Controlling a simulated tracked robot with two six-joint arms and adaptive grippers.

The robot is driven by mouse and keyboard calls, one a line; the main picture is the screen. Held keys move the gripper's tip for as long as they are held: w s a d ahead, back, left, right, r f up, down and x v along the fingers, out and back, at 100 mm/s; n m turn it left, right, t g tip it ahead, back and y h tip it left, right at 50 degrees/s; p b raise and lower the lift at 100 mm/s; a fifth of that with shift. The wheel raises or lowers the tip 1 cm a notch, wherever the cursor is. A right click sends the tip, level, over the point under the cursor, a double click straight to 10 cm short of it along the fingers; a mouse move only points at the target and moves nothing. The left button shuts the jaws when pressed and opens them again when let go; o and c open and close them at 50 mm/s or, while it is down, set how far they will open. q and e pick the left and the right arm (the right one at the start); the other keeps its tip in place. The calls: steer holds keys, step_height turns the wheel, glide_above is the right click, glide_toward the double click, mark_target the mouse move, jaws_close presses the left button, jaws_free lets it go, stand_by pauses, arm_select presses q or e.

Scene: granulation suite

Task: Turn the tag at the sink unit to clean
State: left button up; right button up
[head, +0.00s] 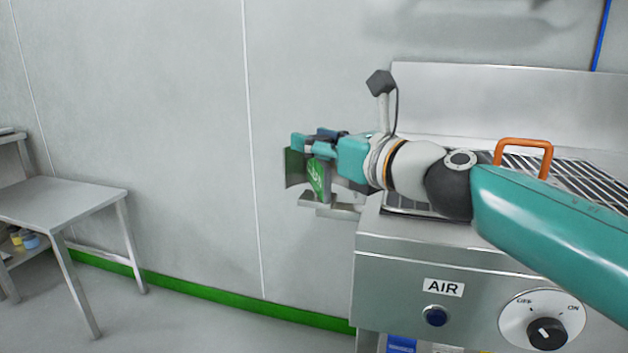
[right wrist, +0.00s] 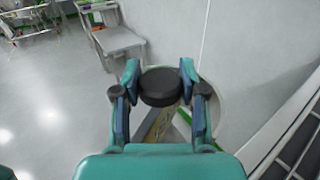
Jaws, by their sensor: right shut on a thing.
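The tag (head: 318,178) hangs at the left end of the sink unit (head: 430,280), just below my right gripper (head: 305,145). It shows a green face with white lettering too small and slanted to read, and a darker green panel (head: 295,168) stands beside it. In the right wrist view, my right gripper (right wrist: 160,68) is shut on a round black knob (right wrist: 160,88), with one finger on each side. A yellowish-grey strip and a sliver of green show below the knob there. The gripper hides the knob in the head view. My left gripper is out of view.
A metal bracket (head: 330,207) juts out under the tag. An orange handle (head: 523,143) stands on the slatted rack (head: 590,178). The front panel carries an AIR label and an OFF/ON dial (head: 546,333). A steel table (head: 70,198) stands left, with clear floor between.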

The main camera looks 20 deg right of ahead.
steer(key=shift+d+n+g+y+b, duration=0.1)
steer(key=shift+n+g+y+b, duration=0.15)
steer(key=shift+n+g+y, duration=0.45)
steer(key=shift+d+n+g+y+b, duration=0.15)
steer(key=shift+n+y, duration=0.25)
steer(key=shift+y, duration=0.6)
steer(key=shift+a, duration=0.15)
steer(key=o, duration=1.2)
steer(key=shift+c, duration=0.2)
steer(key=v, duration=1.2)
steer(key=shift+w, duration=0.1)
